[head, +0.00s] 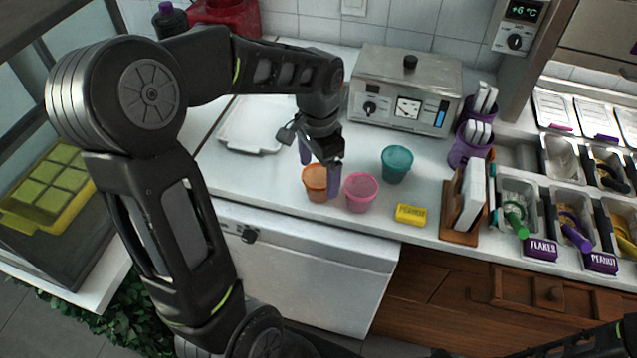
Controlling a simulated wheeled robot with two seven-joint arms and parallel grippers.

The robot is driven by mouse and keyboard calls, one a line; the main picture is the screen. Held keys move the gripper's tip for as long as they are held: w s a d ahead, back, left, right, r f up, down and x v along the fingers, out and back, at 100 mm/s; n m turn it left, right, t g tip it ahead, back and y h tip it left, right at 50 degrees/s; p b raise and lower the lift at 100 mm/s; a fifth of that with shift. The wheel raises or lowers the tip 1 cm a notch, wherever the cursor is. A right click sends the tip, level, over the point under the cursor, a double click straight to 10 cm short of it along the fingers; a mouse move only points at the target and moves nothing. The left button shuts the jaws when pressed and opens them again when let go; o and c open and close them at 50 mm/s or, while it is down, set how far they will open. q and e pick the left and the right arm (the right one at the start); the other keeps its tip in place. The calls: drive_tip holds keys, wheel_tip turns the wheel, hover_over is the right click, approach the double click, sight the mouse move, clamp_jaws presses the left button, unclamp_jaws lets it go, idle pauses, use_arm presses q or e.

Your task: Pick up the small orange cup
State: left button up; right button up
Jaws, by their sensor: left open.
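The small orange cup (315,184) stands upright on the white counter, to the left of a pink cup (361,192). A teal cup (396,164) stands behind and to the right of the pink one. My left gripper (320,172) is open and points down at the orange cup. One finger shows at the cup's back left and the other in front of its right side, hiding part of it. I cannot tell whether the fingers touch the cup. My right gripper is not in view.
A yellow label block (410,214) lies right of the pink cup, near the front edge. A metal appliance (405,90) stands behind the cups. A white tray (252,143) lies at the left. A wooden holder (457,214) and topping bins bound the right.

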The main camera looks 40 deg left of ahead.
use_arm(q)
drive_tip(key=shift+f, duration=0.85)
drive_tip(key=c, duration=1.4)
